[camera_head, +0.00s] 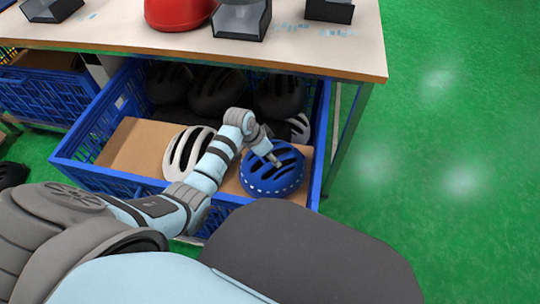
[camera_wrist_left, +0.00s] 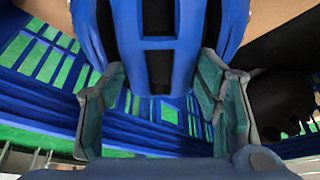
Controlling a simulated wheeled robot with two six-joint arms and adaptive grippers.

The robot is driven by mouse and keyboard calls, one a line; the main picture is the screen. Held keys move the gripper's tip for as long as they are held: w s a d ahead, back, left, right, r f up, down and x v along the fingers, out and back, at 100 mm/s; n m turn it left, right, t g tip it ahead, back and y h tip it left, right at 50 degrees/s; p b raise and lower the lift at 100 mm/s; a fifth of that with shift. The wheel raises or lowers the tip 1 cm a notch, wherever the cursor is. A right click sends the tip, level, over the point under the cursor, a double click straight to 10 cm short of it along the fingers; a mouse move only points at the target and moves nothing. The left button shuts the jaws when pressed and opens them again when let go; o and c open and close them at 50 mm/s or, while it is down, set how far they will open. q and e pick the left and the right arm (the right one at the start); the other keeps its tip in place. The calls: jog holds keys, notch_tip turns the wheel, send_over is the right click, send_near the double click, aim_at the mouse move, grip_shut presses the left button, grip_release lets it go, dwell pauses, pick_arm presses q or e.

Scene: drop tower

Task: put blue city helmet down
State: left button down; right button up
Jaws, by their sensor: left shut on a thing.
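The blue city helmet (camera_head: 273,173) is in the right front part of a blue crate (camera_head: 78,171), over a brown cardboard sheet (camera_head: 126,151). My left gripper (camera_head: 274,161) reaches in from the left and is shut on the helmet. In the left wrist view, the helmet (camera_wrist_left: 165,40) fills the top middle, with its rim between the two fingers (camera_wrist_left: 163,110). Whether the helmet rests on the cardboard or hangs just above it I cannot tell. My right gripper is not in view.
A white helmet (camera_head: 184,152) lies left of the blue one. Several dark helmets (camera_head: 217,92) fill the back of the crate. A wooden table (camera_head: 345,52) with a red helmet (camera_head: 179,12) and black stands overhangs behind. Another blue crate (camera_head: 42,97) stands left. Green floor (camera_head: 450,120) is clear at right.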

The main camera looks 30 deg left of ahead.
pick_arm(q)
jog(key=c, duration=0.5)
grip_release()
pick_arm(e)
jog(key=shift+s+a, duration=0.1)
pick_arm(q)
jog(key=p+v, duration=0.6)
jog(key=v, duration=0.6)
jog(key=shift+w+r+p, duration=0.1)
jog(key=shift+r+p, duration=0.1)
jog(key=shift+p, duration=0.15)
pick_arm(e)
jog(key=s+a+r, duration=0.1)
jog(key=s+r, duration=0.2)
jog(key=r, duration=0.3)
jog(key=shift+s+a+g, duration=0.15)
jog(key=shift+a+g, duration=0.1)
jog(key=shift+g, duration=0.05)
